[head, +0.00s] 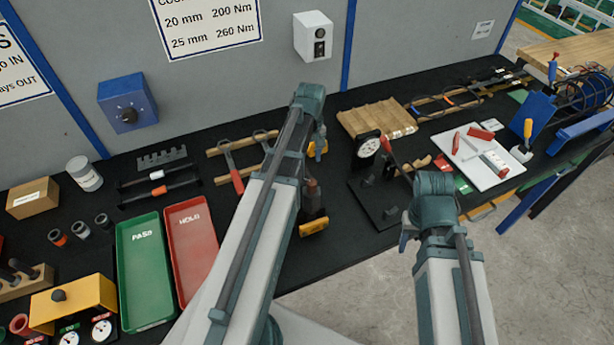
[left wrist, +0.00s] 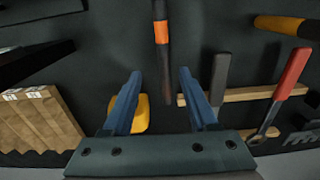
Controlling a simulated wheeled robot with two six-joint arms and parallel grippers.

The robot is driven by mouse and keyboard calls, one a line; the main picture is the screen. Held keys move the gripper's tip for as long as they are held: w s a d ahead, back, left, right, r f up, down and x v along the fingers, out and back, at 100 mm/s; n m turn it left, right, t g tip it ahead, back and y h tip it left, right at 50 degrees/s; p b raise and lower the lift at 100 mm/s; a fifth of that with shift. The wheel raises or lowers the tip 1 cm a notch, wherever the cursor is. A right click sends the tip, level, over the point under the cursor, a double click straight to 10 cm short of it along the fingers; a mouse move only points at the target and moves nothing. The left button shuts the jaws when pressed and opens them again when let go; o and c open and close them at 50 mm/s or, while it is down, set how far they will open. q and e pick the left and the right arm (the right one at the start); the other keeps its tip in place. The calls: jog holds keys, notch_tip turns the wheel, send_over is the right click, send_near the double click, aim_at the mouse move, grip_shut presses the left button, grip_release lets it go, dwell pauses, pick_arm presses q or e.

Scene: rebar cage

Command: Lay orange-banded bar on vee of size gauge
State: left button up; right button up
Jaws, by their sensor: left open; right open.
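A dark bar with an orange band (head: 158,190) lies level in a black rack at the left of the bench, beside a white-banded one. The left wrist view shows a dark rod with an orange band (left wrist: 161,32); I cannot tell whether it is the same kind of bar. My left gripper (left wrist: 160,78) is open, with this rod in line with its gap and nothing clamped. The size gauge (head: 367,147) has a round dial and a black base with small blocks; its vee is not clear. My right gripper (head: 404,238) is open and mostly hidden, near the gauge base's front.
A green tray (head: 145,270) and a red tray (head: 197,250) lie left of my left arm. A grooved wooden block (head: 375,117) stands behind the gauge. A white tray (head: 482,158) with red-handled tools lies to its right. The left wrist view shows a red-handled tool (left wrist: 291,75).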

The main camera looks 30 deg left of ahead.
aim_at(307, 171)
pick_arm(q)
jog(key=shift+s+a+f+b, duration=0.1)
jog(key=shift+s+f+b, duration=0.05)
jog(key=shift+f+b, duration=1.2)
jog(key=shift+s+a+f+b, duration=0.1)
jog(key=shift+f+b, duration=1.2)
jog(key=shift+r, duration=0.1)
grip_shut()
